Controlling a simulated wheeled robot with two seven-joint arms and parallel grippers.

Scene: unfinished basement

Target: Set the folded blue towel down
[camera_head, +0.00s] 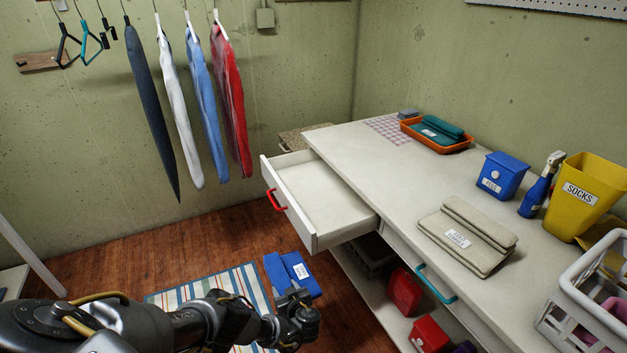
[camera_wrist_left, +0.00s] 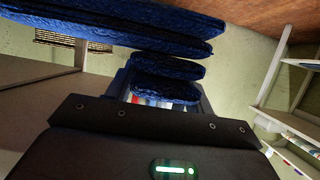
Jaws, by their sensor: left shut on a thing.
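The folded blue towel (camera_head: 283,272), with a small white label, is held in the air over the floor, in front of the open drawer. My left gripper (camera_head: 293,297) is shut on its near edge. In the left wrist view the towel's blue folds (camera_wrist_left: 110,35) stick out beyond the dark gripper body; the fingertips are hard to make out there. The open white drawer (camera_head: 323,195) with a red handle (camera_head: 276,200) looks empty. My right gripper is not in view.
The white counter (camera_head: 365,165) holds an orange tray (camera_head: 455,148) with a teal towel, a folded beige towel (camera_head: 467,236), a blue bin (camera_head: 502,175), a spray bottle (camera_head: 540,187), a yellow socks bin (camera_head: 585,195) and a white basket (camera_head: 590,290). A striped rug (camera_head: 215,287) lies below. Clothes hang behind.

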